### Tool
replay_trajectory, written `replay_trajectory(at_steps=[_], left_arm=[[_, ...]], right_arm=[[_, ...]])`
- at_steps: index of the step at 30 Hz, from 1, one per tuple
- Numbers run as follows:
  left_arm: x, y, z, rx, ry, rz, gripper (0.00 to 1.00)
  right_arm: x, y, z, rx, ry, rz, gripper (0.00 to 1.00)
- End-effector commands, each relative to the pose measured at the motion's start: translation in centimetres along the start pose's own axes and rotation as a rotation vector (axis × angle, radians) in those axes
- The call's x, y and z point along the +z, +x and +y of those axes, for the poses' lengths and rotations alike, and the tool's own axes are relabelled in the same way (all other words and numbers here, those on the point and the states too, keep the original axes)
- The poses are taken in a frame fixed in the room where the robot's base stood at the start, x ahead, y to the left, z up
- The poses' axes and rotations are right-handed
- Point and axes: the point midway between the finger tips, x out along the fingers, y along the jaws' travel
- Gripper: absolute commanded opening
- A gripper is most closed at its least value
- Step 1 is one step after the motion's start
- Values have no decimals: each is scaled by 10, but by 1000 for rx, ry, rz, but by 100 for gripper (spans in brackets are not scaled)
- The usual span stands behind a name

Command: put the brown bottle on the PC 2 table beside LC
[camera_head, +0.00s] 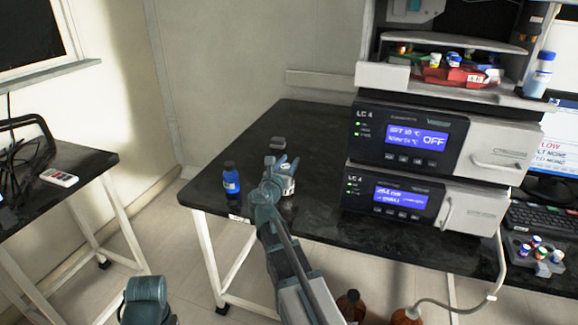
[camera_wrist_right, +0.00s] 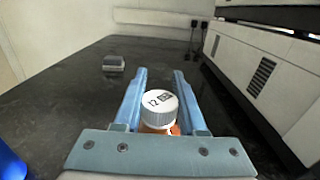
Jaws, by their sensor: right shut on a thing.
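The brown bottle (camera_wrist_right: 159,106) has a white cap marked 12, with a sliver of orange-brown body below it. My right gripper (camera_wrist_right: 160,76) is shut on it, one blue finger on each side. In the head view my right gripper (camera_head: 281,164) is over the black table (camera_head: 312,125), left of the LC 4 stack (camera_head: 404,144). The bottle's white cap (camera_head: 288,185) shows there, but the arm hides most of its body. I cannot tell whether its base touches the table. My left gripper is out of view; only part of my left arm shows at the bottom.
A blue bottle (camera_head: 231,178) stands near the table's left edge. A small grey object (camera_head: 277,143) lies farther back. Brown bottles (camera_head: 351,304) stand below the front edge. Another table (camera_head: 83,158) is at left. The back left tabletop is clear.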

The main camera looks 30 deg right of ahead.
Motion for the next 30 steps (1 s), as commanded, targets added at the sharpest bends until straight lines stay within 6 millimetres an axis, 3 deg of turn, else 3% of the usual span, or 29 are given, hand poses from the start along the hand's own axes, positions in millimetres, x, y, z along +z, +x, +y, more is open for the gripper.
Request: replay_trajectory(at_steps=[6,7,11,22,30], left_arm=[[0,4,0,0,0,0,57],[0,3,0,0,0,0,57],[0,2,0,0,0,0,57],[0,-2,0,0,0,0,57],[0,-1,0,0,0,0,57]], right_arm=[[-4,0,0,0,0,0,0],[-3,0,0,0,0,0,45],[-2,0,0,0,0,0,69],[2,0,0,0,0,0,70],[0,-51,-2,3,0,0,70]])
